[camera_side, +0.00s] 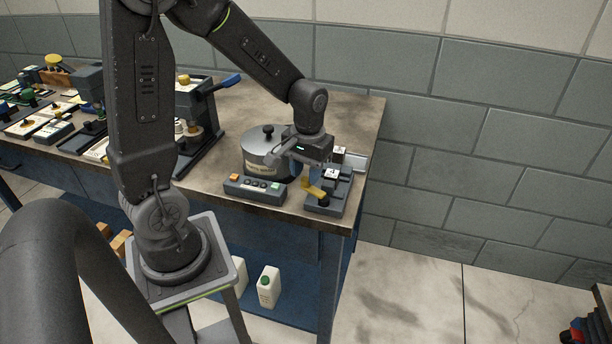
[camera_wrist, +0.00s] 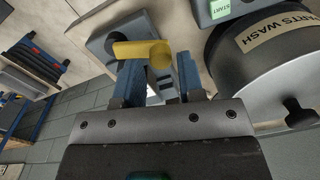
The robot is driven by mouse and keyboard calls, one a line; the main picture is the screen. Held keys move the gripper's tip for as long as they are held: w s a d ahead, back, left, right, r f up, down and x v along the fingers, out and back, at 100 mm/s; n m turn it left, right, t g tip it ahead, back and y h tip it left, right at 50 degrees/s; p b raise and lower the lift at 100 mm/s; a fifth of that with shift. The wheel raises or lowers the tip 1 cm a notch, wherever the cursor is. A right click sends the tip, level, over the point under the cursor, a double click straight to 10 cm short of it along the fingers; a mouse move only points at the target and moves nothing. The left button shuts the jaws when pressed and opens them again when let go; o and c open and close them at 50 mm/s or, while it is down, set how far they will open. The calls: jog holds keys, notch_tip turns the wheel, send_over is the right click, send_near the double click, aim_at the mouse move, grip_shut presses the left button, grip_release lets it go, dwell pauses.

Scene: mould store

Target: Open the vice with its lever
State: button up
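The vice (camera_side: 341,192) is a small grey block at the right front corner of the bench, with a white labelled piece (camera_side: 331,174) at its top. Its yellow lever (camera_side: 314,187) sits at the left side, near a dark round part. In the wrist view the lever (camera_wrist: 135,49) lies across the space just beyond my fingertips, its rounded yellow end (camera_wrist: 161,56) between the lines of the two fingers. My gripper (camera_side: 306,170) is open, its blue fingers apart (camera_wrist: 159,75), close above the lever. I cannot tell whether a finger touches it. The fingers partly hide the vice.
A round metal parts-wash pot (camera_side: 265,150) stands close left of my gripper, with a button box (camera_side: 254,188) in front. A lever press (camera_side: 205,120) and several small fixtures stand farther left. The bench's right edge is close beside the vice. Behind is a block wall.

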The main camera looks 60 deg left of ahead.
jog(key=shift+f, duration=0.9)
jog(key=c, duration=0.7)
jog(key=shift+o, duration=0.2)
jog(key=shift+w+a+m, duration=0.15)
jog(key=shift+w+m, duration=0.15)
jog(key=shift+m, duration=0.4)
jog(key=shift+r, duration=0.1)
jog(key=o, duration=0.7)
jog(key=shift+c, duration=0.2)
notch_tip(320, 180, up, 14)
jog(key=shift+d, duration=0.25)
